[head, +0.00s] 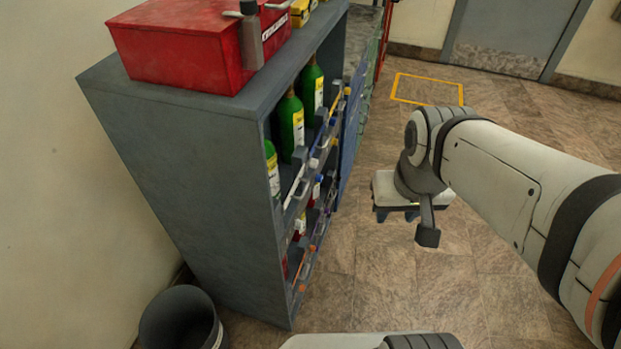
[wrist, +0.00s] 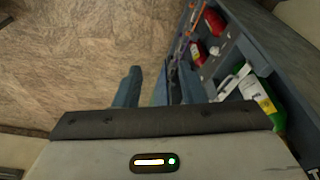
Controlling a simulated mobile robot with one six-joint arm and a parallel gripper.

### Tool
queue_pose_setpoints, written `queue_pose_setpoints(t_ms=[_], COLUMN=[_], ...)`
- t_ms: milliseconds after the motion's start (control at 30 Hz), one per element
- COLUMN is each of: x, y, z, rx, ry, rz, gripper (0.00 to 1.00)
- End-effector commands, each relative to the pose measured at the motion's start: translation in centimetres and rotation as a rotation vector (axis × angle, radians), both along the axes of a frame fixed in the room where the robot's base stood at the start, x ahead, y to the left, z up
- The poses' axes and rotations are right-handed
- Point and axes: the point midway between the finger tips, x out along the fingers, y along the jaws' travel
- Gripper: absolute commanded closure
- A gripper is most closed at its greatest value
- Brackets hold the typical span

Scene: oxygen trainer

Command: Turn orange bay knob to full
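A grey shelf rack (head: 200,180) stands at left in the head view, and its open front faces right. Small orange parts (head: 302,288) show at its lowest bay. Orange also shows at the top of the wrist view (wrist: 178,42). I cannot tell the knob's shape or setting. My gripper (head: 397,213) hangs over the floor to the right of the rack, apart from it. In the wrist view my gripper (wrist: 158,76) has its fingers apart, with nothing seen held between them.
Green bottles (head: 291,124) stand on the upper shelf, red ones (wrist: 214,24) lower. A red box (head: 190,45) sits on top of the rack. A dark bin (head: 180,318) stands at its near foot. The tiled floor (head: 480,265) to the right is clear.

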Motion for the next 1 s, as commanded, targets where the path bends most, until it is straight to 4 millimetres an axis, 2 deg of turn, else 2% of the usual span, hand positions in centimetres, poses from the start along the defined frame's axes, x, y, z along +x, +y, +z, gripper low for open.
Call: queue_pose_setpoints(t_ms=[133,233,367,467,667,867,1000], x=[0.0,0.1,0.7,1.8,4.8,8.0,10.3], y=[0.0,0.0,0.4,1.6,3.4,5.0,6.0], z=[0.0,-0.3,-2.0,-4.7,-11.7,-19.1,-24.7], rx=[0.0,0.003,0.034,0.087,0.249,0.434,0.574], ry=[0.0,0.006,0.058,0.139,0.346,0.529,0.64], rz=[0.0,-0.001,-0.013,-0.025,-0.085,-0.157,-0.214], gripper=[0.64,0.55,0.54,0.54,0.54,0.54,0.54])
